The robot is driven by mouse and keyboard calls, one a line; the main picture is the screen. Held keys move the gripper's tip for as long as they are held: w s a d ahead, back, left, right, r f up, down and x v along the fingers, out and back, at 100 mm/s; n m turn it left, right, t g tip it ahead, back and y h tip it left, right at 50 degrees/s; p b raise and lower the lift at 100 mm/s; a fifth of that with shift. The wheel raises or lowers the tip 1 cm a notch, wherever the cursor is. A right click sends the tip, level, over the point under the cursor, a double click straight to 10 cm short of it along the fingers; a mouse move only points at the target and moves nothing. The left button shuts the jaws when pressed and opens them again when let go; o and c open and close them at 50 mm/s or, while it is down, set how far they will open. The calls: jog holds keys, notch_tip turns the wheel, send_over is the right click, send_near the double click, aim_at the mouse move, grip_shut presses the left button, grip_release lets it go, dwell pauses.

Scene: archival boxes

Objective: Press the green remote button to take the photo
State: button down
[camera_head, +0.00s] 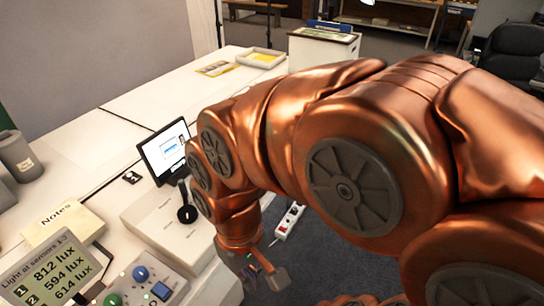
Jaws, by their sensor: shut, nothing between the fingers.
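A round green button (112,299) shows at the bottom edge of the head view, on a grey control box (172,283). My gripper (264,280) hangs at the end of the copper arm, to the right of the control box and apart from the green button. It is shut and empty. The arm covers much of the right half of the view.
A grey light meter display (58,270) and a Notes pad (62,222) lie left of the control box. A small lit monitor (165,150) and a white box with a black stick (187,212) stand behind it. A white power strip (290,220) lies beyond my gripper.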

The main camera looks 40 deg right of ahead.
jog(key=w+d+m+t+y, duration=0.1)
jog(key=w+m+t+y, duration=0.4)
jog(key=w, duration=1.3)
jog(key=w+d+m+t+h, duration=0.1)
jog(key=w+d+m, duration=0.75)
jog(key=w, duration=0.35)
jog(key=w+d+f+m+t+h, duration=0.1)
jog(key=d+m, duration=0.3)
jog(key=d, duration=0.7)
jog(key=w+d+f+m+t+h, duration=0.2)
jog(key=w+d+f+m, duration=0.2)
jog(key=d, duration=0.8)
jog(key=w+d+f+m+t+h+b, duration=0.1)
jog(key=d+m, duration=0.4)
jog(key=d, duration=0.7)
notch_tip(320, 180, down, 2)
jog(key=shift+w+f+t+h, duration=0.1)
jog(key=shift+w+t+h, duration=0.2)
jog(key=shift+w+t, duration=0.35)
jog(key=shift+w+m, duration=0.1)
jog(key=shift+m, duration=0.15)
notch_tip(320, 180, down, 7)
jog(key=b, duration=0.7)
jog(key=shift+f+b, duration=0.4)
jog(key=shift+f, duration=0.45)
